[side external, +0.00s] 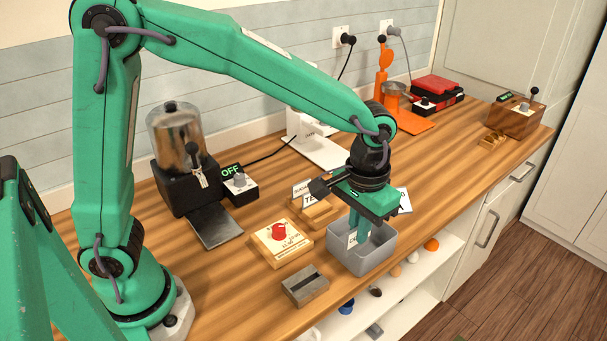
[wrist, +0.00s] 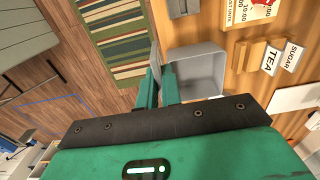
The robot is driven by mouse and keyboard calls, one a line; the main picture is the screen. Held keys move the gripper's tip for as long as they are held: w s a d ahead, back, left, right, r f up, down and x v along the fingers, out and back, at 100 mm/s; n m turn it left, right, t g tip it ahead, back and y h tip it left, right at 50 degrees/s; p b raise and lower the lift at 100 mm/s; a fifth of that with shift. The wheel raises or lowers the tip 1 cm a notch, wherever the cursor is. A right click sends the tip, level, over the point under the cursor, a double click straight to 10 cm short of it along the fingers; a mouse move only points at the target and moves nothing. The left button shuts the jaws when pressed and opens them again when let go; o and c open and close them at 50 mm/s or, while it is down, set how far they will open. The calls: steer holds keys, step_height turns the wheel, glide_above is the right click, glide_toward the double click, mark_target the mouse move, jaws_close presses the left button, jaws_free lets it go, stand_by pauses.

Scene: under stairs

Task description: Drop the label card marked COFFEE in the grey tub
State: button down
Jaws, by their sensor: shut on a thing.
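My gripper (side external: 360,228) points down over the grey tub (side external: 376,264), shut on a small white label card (side external: 352,241). Only the start of the card's word, a "C", is readable; my fingers hide the rest. The card hangs at the tub's opening; I cannot tell how far inside it is. In the wrist view my fingers (wrist: 158,84) are beside the tub (wrist: 200,57), and the card (wrist: 154,54) shows nearly edge-on by the tub's left wall. The visible part of the tub's inside looks empty.
A wooden holder (side external: 318,216) with SUGAR and TEA cards stands behind the tub. A red-knobbed board (side external: 268,251) and a slotted block (side external: 305,287) lie left. The counter's front edge runs close to the tub, above a shelf (side external: 420,285). A black-based dispenser (side external: 180,150) stands back left.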

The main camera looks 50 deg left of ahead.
steer(key=w+a+f, duration=0.1)
steer(key=w+a, duration=0.3)
steer(key=w, duration=0.5)
steer(key=shift+a+f, duration=0.3)
steer(key=shift+a, duration=0.1)
steer(key=shift+f, duration=0.1)
steer(key=shift+f, duration=2.9)
steer(key=c, duration=1.5)
jaws_free()
steer(key=shift+r, duration=0.1)
step_height(320, 180, up, 8)
